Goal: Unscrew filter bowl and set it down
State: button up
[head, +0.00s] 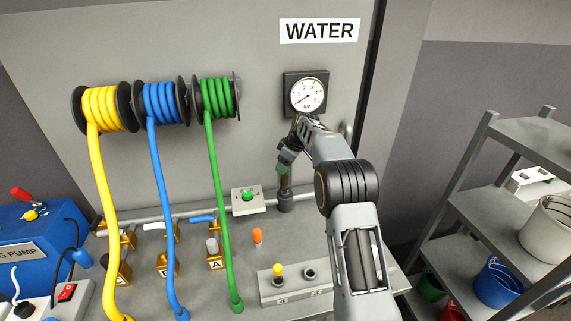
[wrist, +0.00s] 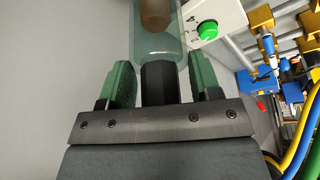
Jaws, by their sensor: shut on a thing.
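The filter bowl (wrist: 158,45) is a see-through bluish cylinder with a brown core inside, at the top centre of the wrist view. My gripper (wrist: 162,75) has its green pads on either side of the bowl's end and is shut on it. A black block shows between the pads, below the bowl. In the head view my gripper (head: 287,158) is at the wall by the upright pipe, under the gauge. The arm and gripper hide most of the bowl there, and I cannot tell whether its thread is engaged.
A pressure gauge (head: 307,96) hangs above my gripper, under the WATER sign. Yellow, blue and green hoses (head: 218,170) hang further left. A grey two-hole block (head: 294,286) stands on the bench. Shelves (head: 500,195) stand right.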

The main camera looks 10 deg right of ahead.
jog(key=shift+r+p, duration=2.55)
jog(key=shift+r, duration=1.1)
